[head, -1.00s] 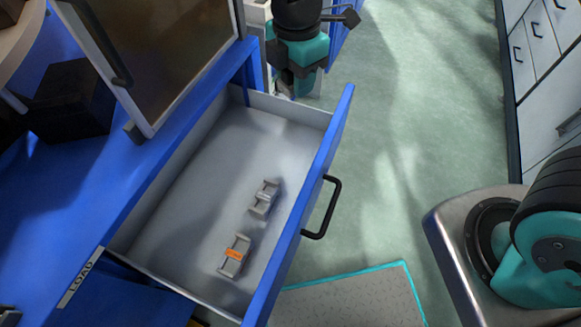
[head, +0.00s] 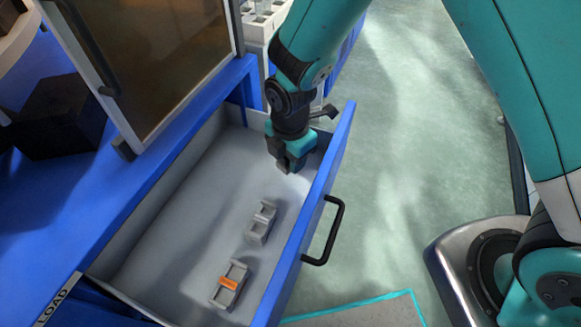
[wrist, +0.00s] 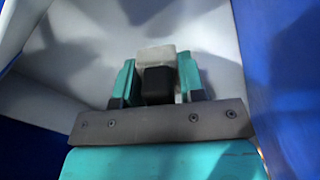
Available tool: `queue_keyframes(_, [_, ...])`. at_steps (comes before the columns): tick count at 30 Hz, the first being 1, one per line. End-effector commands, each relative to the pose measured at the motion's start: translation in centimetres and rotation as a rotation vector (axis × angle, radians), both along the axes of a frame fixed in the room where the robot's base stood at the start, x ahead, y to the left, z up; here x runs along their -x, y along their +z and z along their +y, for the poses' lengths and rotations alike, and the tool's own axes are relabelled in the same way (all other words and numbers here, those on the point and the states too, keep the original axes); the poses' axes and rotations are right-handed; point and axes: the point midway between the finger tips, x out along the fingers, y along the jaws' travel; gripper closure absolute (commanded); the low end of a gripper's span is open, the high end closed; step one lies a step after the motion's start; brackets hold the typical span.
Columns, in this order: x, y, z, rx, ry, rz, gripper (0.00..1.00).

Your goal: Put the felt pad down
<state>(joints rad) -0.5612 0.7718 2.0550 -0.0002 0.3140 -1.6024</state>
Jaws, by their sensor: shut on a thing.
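My gripper (head: 290,165) points down into the far right part of the open drawer (head: 165,185), near its right wall. In the wrist view my gripper (wrist: 157,85) has its two teal fingers shut on a small block-like thing, pale grey with a black part. I take this to be the felt pad (wrist: 156,54); its lower side is hidden. In the head view the fingers hide it. I cannot tell whether it touches the drawer floor.
Two grey holders stand in the drawer: a plain one (head: 261,222) and one with an orange band (head: 229,284). The drawer floor left of them is clear. The drawer's black handle (head: 329,232) sticks out to the right. A framed panel (head: 150,60) stands at upper left.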

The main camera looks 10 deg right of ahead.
Motion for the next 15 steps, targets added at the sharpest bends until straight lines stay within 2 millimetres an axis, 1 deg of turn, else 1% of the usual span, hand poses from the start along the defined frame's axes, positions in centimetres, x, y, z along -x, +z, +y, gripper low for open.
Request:
queue_keyframes(1, [0.1, -0.9, 0.0, 0.002, 0.0, 0.002, 0.89])
queue_keyframes(3, [0.1, -2.1, 0.0, 0.002, 0.0, 0.003, 0.89])
queue_keyframes(6, [0.1, -3.5, 0.0, 0.002, 0.0, 0.003, 0.89])
queue_keyframes(8, [0.1, -3.7, 0.0, 0.001, 0.0, 0.002, 0.89])
queue_keyframes(15, [0.0, -3.7, 0.0, 0.001, 0.0, 0.001, 0.89])
